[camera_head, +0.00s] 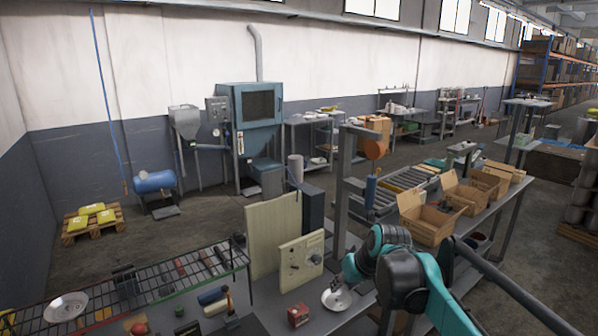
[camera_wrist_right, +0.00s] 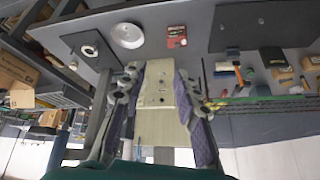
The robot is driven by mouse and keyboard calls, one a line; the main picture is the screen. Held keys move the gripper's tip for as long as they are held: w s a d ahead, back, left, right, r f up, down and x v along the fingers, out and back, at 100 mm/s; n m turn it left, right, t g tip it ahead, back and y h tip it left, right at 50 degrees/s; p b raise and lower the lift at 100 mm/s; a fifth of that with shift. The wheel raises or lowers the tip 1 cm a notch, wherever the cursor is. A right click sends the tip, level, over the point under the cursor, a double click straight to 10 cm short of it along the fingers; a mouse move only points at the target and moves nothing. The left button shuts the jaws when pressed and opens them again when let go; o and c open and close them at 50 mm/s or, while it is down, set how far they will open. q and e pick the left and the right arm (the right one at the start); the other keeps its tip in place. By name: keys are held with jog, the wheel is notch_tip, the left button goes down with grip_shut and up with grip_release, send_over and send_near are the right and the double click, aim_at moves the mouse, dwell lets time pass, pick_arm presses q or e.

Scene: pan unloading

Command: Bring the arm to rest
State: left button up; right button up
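My right arm (camera_head: 400,275) is teal and dark grey, raised over the bench in the head view. Its gripper (camera_wrist_right: 158,80) shows in the wrist view with two fingers spread wide apart and nothing between them. Behind the gap stands a beige panel with knobs. A small white round pan (camera_head: 337,299) rests on the bench just below the right arm; it also shows in the wrist view (camera_wrist_right: 127,35), apart from the fingers. Another white round dish (camera_head: 67,307) is on the wire rack at the left. My left gripper is not in view.
A red box (camera_head: 298,314) stands beside the pan. The knobbed beige panel (camera_head: 301,258) stands upright behind it, next to a grey post (camera_head: 347,195). Open cardboard boxes (camera_head: 428,220) are on the right. A wire rack (camera_head: 150,285) with tools lies left.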

jog(key=s+d+f+m+h+b, duration=0.1)
jog(key=s+d+f, duration=0.1)
jog(key=s+f, duration=0.3)
jog(key=s+d+f+m+t+b, duration=0.1)
jog(key=s+f, duration=0.4)
jog(key=s, duration=0.7)
jog(key=s+d+f+h+b, duration=0.1)
jog(key=s+d+f+b, duration=0.1)
jog(key=s+f, duration=0.3)
jog(key=s+d, duration=0.1)
jog(key=s, duration=0.3)
jog(key=shift+f+m+h, duration=0.2)
jog(key=shift+m+h, duration=0.1)
jog(key=shift+m, duration=0.1)
jog(key=shift+d, duration=0.1)
